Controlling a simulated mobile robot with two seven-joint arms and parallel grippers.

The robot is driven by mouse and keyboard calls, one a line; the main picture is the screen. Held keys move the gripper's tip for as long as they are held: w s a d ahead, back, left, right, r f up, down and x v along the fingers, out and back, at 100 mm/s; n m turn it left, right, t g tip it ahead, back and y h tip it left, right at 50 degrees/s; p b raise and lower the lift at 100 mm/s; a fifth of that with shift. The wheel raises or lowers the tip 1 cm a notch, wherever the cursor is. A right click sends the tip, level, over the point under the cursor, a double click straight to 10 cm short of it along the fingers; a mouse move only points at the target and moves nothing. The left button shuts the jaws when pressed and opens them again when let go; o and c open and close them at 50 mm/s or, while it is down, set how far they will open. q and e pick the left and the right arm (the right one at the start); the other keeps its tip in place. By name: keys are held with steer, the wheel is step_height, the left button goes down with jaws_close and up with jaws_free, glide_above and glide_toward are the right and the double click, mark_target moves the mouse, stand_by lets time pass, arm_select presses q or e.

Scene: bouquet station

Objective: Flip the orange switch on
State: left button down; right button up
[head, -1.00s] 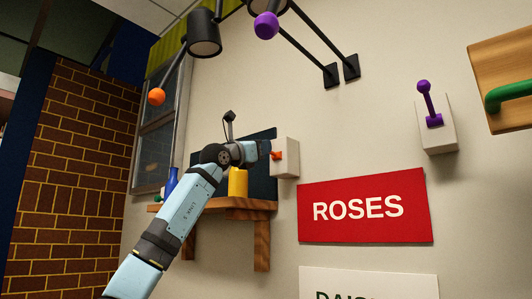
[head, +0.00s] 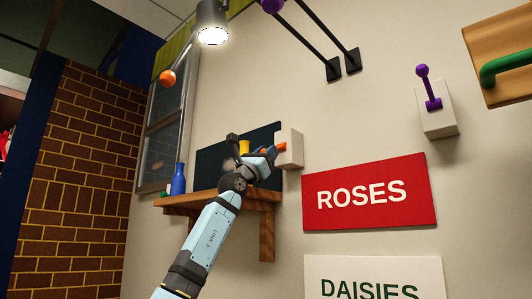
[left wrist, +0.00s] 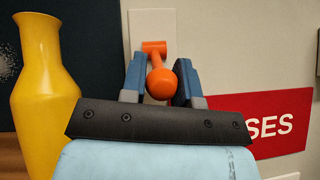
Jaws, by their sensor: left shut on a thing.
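The orange switch (head: 282,146) is a short lever with a round knob on a pale box (head: 296,150) on the wall. In the left wrist view, the knob of the orange switch (left wrist: 161,82) sits between the two blue fingers, and the lever's crossbar shows just beyond it. My left gripper (head: 270,153) is at the box and shut on the switch. It also shows in the left wrist view (left wrist: 160,80). A hanging lamp (head: 212,22) at the top glows. My right gripper is not in view.
A wooden shelf (head: 265,198) under the gripper holds a yellow vase (head: 244,147) close beside it and a blue vase (head: 178,180). A purple switch (head: 430,90) and a green handle (head: 506,68) are at the right. A red ROSES sign (head: 368,178) hangs below the box.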

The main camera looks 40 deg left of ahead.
arm_select(q)
steer(key=shift+w+f, duration=0.2)
steer(key=shift+f, duration=0.1)
steer(key=c, duration=1.2)
jaws_free()
steer(key=shift+o, duration=1.3)
steer(key=shift+w+d, duration=0.1)
steer(key=shift+w, duration=0.05)
